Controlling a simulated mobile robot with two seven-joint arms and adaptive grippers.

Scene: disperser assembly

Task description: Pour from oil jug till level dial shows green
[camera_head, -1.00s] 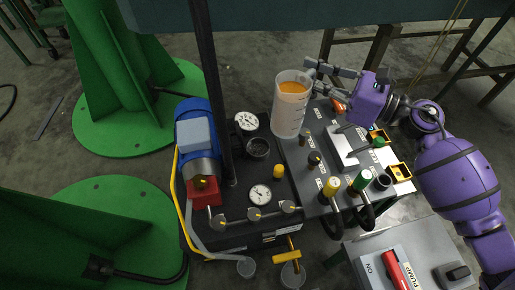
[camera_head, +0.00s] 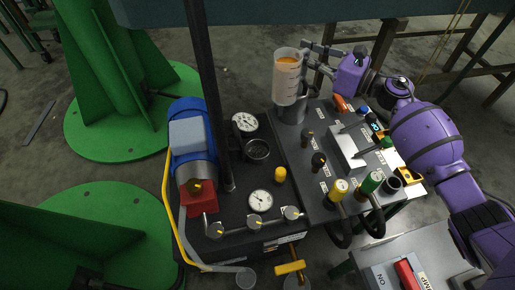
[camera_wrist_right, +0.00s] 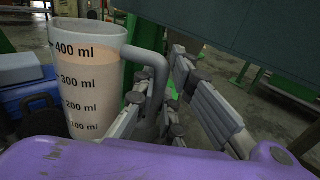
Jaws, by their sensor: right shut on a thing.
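The oil jug (camera_head: 287,85) is a clear measuring jug with orange oil near its top. It stands close to upright in the air above the far edge of the black panel. In the right wrist view the jug (camera_wrist_right: 88,95) shows marks up to 400 ml, with its level near the top mark. My right gripper (camera_head: 312,56) is shut on the jug's handle (camera_wrist_right: 154,75). Two white dials, one at the back (camera_head: 246,123) and one in front (camera_head: 260,200), show no readable colour. A dark round opening (camera_head: 257,150) lies beside the back dial. My left gripper is out of view.
A grey cylindrical container (camera_head: 291,110) stands below the jug. A dark post (camera_head: 212,100) rises left of the dials, beside the blue motor (camera_head: 193,135).

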